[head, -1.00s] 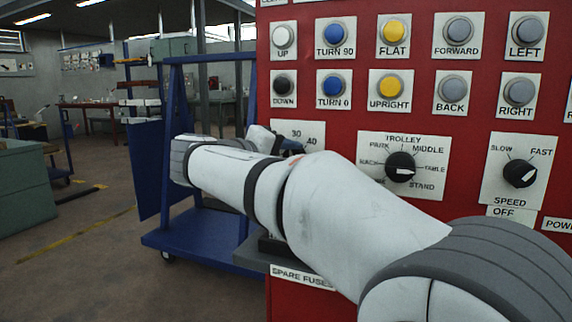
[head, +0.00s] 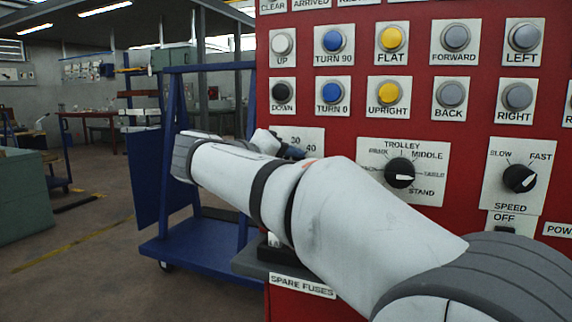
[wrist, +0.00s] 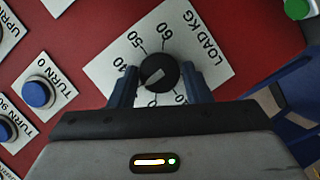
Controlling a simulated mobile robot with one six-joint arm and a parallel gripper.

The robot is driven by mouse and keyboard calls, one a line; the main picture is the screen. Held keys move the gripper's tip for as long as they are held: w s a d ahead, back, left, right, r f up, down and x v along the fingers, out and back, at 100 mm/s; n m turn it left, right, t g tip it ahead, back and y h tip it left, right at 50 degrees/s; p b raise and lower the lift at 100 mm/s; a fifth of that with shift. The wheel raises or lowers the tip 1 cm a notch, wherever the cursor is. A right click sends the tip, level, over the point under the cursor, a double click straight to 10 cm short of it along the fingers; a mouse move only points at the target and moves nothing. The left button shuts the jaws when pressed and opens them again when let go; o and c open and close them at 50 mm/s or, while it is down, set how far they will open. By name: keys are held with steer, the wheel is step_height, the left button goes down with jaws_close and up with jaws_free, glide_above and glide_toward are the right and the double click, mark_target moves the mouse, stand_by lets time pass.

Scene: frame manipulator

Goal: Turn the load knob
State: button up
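The load knob (wrist: 161,73) is a round black knob with a pale pointer, on a white plate (wrist: 208,38) marked LOAD KG. In the wrist view the pointer is toward the lower left. My gripper (wrist: 160,80) has one blue finger on each side of the knob, with what looks like a narrow gap; contact is not clear. In the head view my gripper (head: 285,150) is in front of the plate (head: 314,138), and my wrist hides the knob. The low numbers on the dial are partly hidden by the fingers.
The red panel (head: 440,30) carries several buttons above, a trolley knob (head: 399,173) and a speed knob (head: 519,178) to the right. A grey ledge (head: 250,263) juts out below my arm. A blue cart (head: 195,245) stands to the left, with open floor beyond.

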steer(key=o, duration=0.3)
steer(key=shift+o, duration=0.2)
steer(key=p+v, duration=0.2)
steer(key=v, duration=0.5)
steer(key=shift+s+a, duration=0.2)
steer(key=shift+s, duration=0.1)
steer(key=shift+d+r+p, duration=0.1)
steer(key=shift+r+p, duration=0.05)
steer(key=shift+p, duration=0.25)
